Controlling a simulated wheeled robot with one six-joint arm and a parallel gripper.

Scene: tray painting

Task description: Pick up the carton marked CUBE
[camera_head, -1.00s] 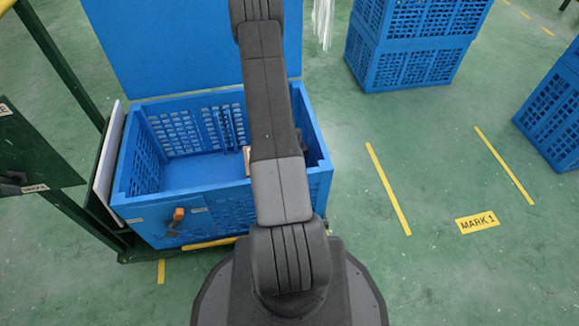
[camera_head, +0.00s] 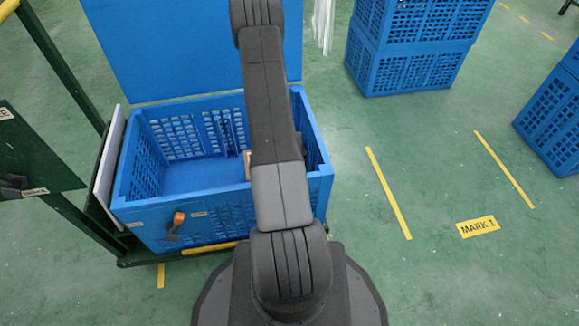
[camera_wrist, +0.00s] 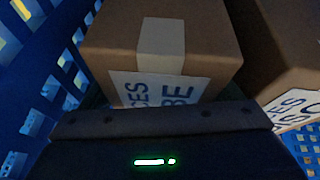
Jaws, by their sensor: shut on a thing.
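A brown carton (camera_wrist: 190,40) with a pale tape strip fills the upper middle of the wrist view. Its white label reads "CES" and "BE", the rest being covered, which fits CUBE. My gripper (camera_wrist: 160,115) shows as a dark bar with a green light across the bottom of the wrist view, against the labelled side. It is shut on this carton; the fingertips themselves are hard to make out. In the head view my arm hides the gripper and most of what it holds, inside the blue crate (camera_head: 130,170).
A second brown carton (camera_wrist: 275,45) with a white label stands close on the right in the wrist view. Blue lattice crate walls (camera_wrist: 60,75) are near on the left.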

